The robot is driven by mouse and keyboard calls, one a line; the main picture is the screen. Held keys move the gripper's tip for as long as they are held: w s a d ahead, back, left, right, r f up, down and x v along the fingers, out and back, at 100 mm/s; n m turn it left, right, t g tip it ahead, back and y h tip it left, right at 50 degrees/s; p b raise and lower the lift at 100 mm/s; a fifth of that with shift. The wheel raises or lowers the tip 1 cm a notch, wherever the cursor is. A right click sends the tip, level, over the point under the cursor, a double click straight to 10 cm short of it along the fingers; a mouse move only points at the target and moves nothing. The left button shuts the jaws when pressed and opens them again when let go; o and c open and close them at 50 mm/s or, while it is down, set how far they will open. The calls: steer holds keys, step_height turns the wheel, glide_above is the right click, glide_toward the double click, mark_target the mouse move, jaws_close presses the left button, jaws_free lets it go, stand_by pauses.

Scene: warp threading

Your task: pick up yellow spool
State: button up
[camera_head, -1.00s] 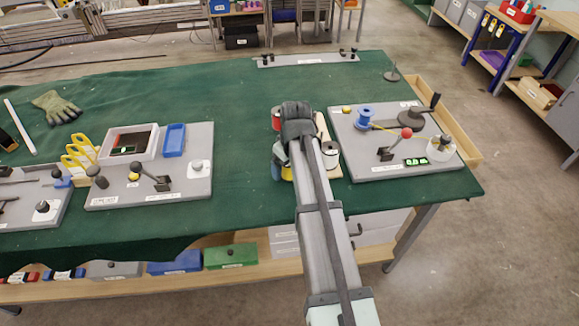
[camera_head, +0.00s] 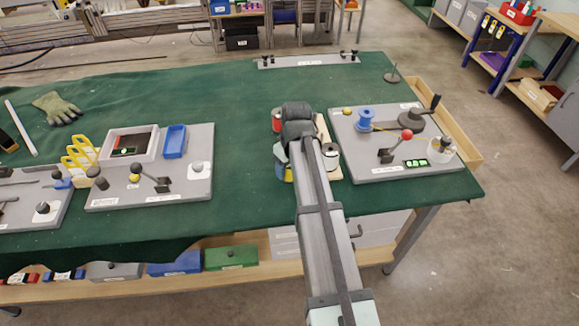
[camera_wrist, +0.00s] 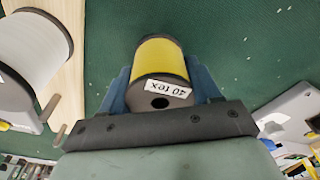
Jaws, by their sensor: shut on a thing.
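The yellow spool (camera_wrist: 160,68) sits between the blue fingers of my gripper (camera_wrist: 163,85) in the wrist view. It has dark flanges and a "40 tex" label on its near end. The gripper is shut on it, with a finger along each side. In the head view, a sliver of yellow spool (camera_head: 287,174) shows beside my arm, which hides most of it and the fingertips.
A white spool (camera_wrist: 33,62) stands on a wooden board (camera_wrist: 70,20) close to the left in the wrist view.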

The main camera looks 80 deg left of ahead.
step_height(320, 180, up, 9)
steer(key=w+a, duration=0.4)
steer(key=a, duration=0.3)
steer(key=w+a+r, duration=0.1)
steer(key=w+a, duration=0.3)
steer(key=a, duration=0.3)
steer(key=w+a, duration=0.3)
steer(key=a, duration=0.4)
steer(key=shift+w+r, duration=0.4)
steer(key=shift+w+a+f, duration=0.1)
steer(key=shift+w+a, duration=0.1)
steer(key=shift+a, duration=0.05)
steer(key=shift+f, duration=0.2)
steer(key=shift+f, duration=3.8)
steer(key=shift+f, duration=0.65)
